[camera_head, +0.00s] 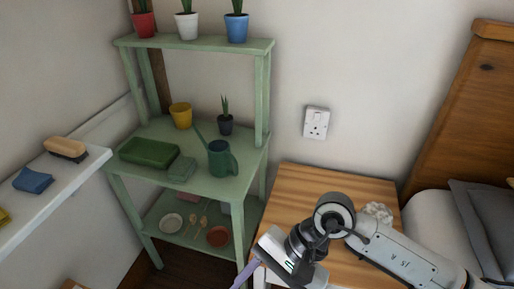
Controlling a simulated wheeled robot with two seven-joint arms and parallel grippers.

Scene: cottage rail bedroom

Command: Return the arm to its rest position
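My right arm comes in from the lower right and bends over the wooden bedside table (300,185). Its gripper end (268,262) hangs in front of the table, near the lower right of the green shelf. A slim lavender piece (245,273) shows at the gripper's tip; I cannot tell what it is or whether the fingers are shut on it. The fingertips are not clear. My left arm and gripper are not in view.
The green shelf (190,43) holds pots, a watering can (220,158), a green tray (148,152) and dishes. A white wall ledge (75,178) bears a brush (66,148) and blue cloth (33,180). A bed with a wooden headboard (470,100) stands right.

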